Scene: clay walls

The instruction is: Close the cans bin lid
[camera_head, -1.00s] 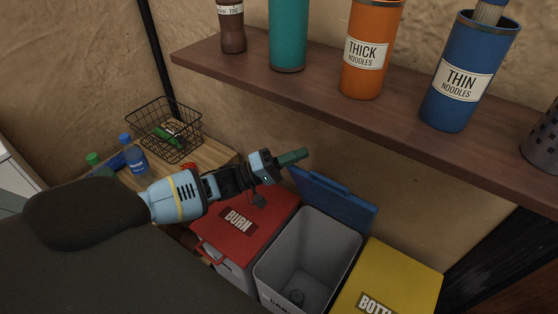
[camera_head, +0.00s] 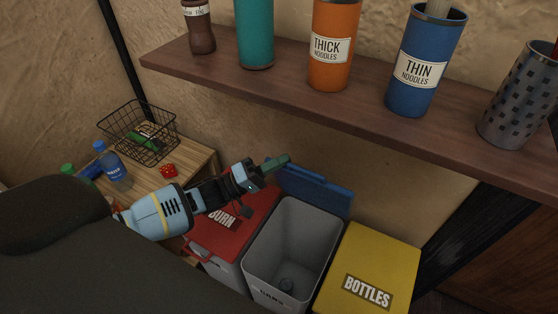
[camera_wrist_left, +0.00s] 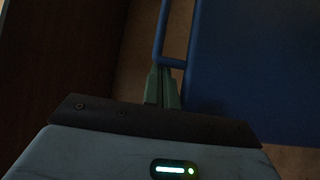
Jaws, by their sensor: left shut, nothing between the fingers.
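A small round object lies at the bin's bottom. My left gripper (camera_head: 277,162) is shut and empty, its green fingers at the upper left corner of the lid. In the left wrist view, the fingers (camera_wrist_left: 163,88) are close by the thin blue bar on the lid's edge (camera_wrist_left: 240,60); I cannot tell whether they touch. My right gripper is not in view.
The red BURN bin (camera_head: 252,222) stands at left, shut, and the yellow BOTTLES bin (camera_head: 373,255) at right, shut. A shelf (camera_head: 300,98) with several canisters juts out above. A wooden table (camera_head: 200,160) with a wire basket (camera_head: 140,130) stands at left.

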